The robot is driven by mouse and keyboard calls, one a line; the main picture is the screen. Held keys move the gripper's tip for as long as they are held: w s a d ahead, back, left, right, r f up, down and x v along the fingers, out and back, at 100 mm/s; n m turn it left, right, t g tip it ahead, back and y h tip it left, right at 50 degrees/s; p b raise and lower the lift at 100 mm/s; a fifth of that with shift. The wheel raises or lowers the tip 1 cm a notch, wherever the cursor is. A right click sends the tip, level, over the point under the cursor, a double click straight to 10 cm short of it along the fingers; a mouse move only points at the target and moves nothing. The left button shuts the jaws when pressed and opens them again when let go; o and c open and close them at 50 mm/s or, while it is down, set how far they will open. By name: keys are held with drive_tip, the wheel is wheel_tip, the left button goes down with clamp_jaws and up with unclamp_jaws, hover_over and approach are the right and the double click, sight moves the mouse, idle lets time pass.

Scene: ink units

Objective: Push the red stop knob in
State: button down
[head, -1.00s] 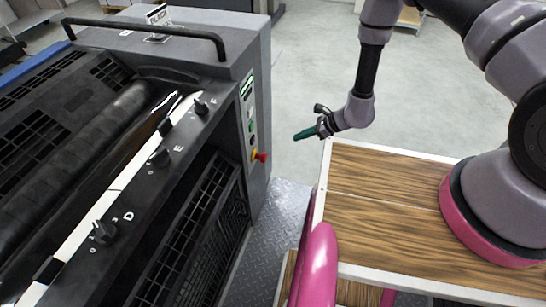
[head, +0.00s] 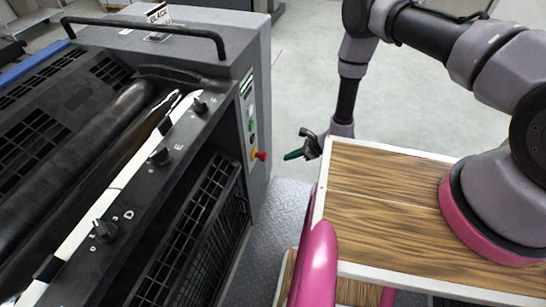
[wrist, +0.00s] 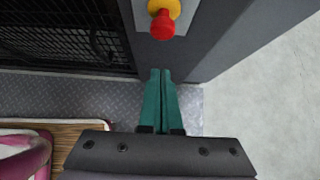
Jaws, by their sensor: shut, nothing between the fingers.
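The red stop knob (head: 261,156) sticks out from a yellow collar low on the machine's grey end panel (head: 256,181). In the wrist view the red knob (wrist: 162,25) shows at the top middle, with its yellow collar behind it. My gripper (head: 286,157) has green fingers, shut together and empty. In the head view it is to the right of the knob, at about the same picture height, with a gap between them. In the wrist view the fingertips (wrist: 161,71) point up toward the knob and are apart from it.
Green buttons (head: 251,126) sit above the knob on the panel. A black grille (head: 205,232) is on the machine's near side. My wooden-topped base (head: 385,190) is at the right. Metal tread plate (head: 283,205) lies below, and open floor (head: 300,90) lies behind the gripper.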

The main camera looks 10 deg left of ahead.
sight(262, 156)
drive_tip(key=a+f, duration=0.3)
drive_tip(key=a, duration=0.4)
drive_tip(key=shift+w, duration=0.3)
